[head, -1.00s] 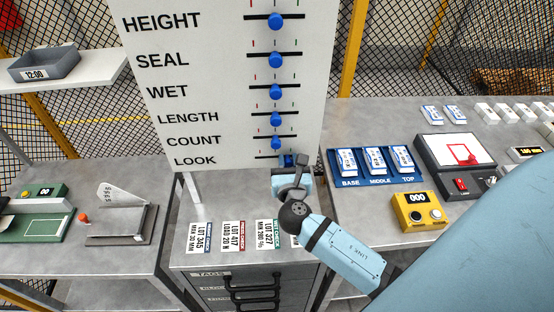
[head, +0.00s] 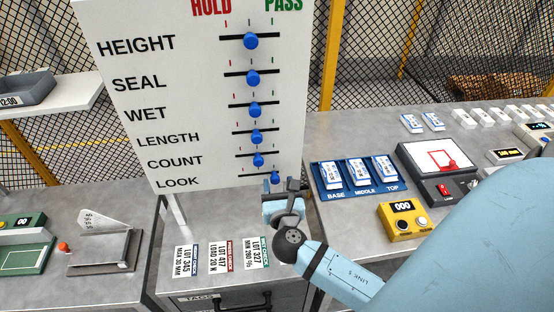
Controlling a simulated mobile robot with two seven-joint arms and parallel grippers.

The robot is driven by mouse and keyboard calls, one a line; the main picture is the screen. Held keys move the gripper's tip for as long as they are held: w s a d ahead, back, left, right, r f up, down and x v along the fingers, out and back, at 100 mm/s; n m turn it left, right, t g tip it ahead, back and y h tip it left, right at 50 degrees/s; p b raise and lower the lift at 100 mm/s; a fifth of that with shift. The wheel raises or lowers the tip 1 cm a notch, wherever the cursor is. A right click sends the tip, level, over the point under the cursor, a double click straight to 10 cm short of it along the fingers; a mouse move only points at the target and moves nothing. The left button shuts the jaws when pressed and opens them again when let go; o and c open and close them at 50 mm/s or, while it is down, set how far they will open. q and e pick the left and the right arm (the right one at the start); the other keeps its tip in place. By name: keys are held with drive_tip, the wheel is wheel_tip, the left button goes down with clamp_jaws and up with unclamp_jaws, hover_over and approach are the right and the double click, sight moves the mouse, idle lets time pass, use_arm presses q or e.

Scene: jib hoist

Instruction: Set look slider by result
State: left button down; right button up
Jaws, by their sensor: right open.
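The white board (head: 200,100) has rows HEIGHT, SEAL, WET, LENGTH, COUNT and LOOK, with red HOLD and green PASS headings at the top. The blue LOOK knob (head: 275,178) sits right of its track's middle, on the PASS side. The knobs above it, such as the COUNT knob (head: 258,160), sit near the middle of their tracks. My right gripper (head: 281,187) is open just below and in front of the LOOK knob, its tips close to it. I cannot tell whether they touch. The gripper hides part of the track's right end. My left gripper is not in view.
Lot tags (head: 228,256) lie on the drawer cabinet below the board. On the right bench are a blue tray (head: 345,196) marked BASE, MIDDLE, TOP, a yellow counter box (head: 403,222) and a dark device (head: 438,168). A scale-like fixture (head: 105,252) stands left.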

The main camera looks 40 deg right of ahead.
drive_tip(key=b+v, duration=0.2)
drive_tip(key=v, duration=0.9)
drive_tip(key=shift+d, duration=0.15)
drive_tip(key=s+a+f+m+g+y, duration=0.2)
drive_tip(key=a+f+m+y, duration=0.2)
drive_tip(key=f+m, duration=0.5)
drive_tip(key=s+a+f+m+g+y, duration=0.2)
drive_tip(key=f+m+y, duration=0.6)
drive_tip(key=m, duration=0.9)
wheel_tip(320, 180, down, 2)
drive_tip(key=s+a, duration=0.1)
drive_tip(key=a, duration=0.1)
drive_tip(key=shift+a+f+m+y+p, duration=0.15)
drive_tip(key=shift+a+m+y+p, duration=0.15)
drive_tip(key=shift+a+y, duration=0.1)
drive_tip(key=shift+d, duration=0.15)
